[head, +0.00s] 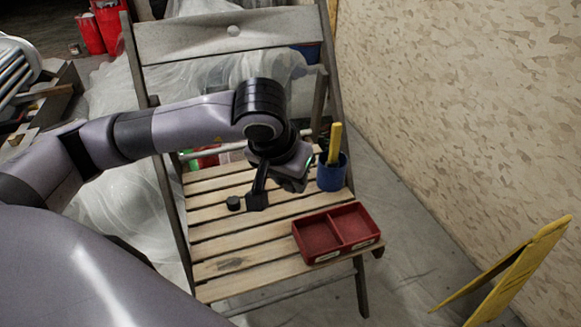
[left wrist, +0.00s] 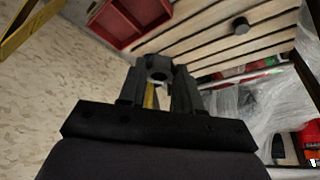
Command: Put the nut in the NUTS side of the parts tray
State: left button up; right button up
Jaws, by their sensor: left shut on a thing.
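My left gripper (head: 258,201) points down over the slatted seat of a wooden chair. It is shut on a dark nut (left wrist: 158,74), whose hole shows between the fingertips in the left wrist view. In the head view the fingers hide the nut. The red parts tray (head: 337,232) has two compartments and lies on the seat's right front part, to the right of the gripper and apart from it. Its two front labels are too small to read. The tray also shows at the top of the left wrist view (left wrist: 119,24). My right gripper is not in view.
A small black round part (head: 234,203) stands on the slats left of the gripper. A blue cup (head: 332,175) with a yellow-handled tool stands behind the tray. The chair's backrest (head: 230,38) rises behind. A yellow stand (head: 515,275) is at the right. The front-left slats are clear.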

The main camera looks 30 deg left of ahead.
aim_at(317, 241)
jog(key=k+l+u, duration=0.15)
jog(key=l, duration=0.25)
jog(key=k+l+u, duration=0.1)
jog(key=l, duration=0.35)
jog(key=k+l+u, duration=0.15)
jog(key=k+l, duration=0.15)
jog(key=k+l+u, duration=0.1)
jog(key=l, duration=0.3)
jog(key=k+l+u, duration=0.1)
jog(key=l, duration=0.2)
jog(key=i, duration=0.8)
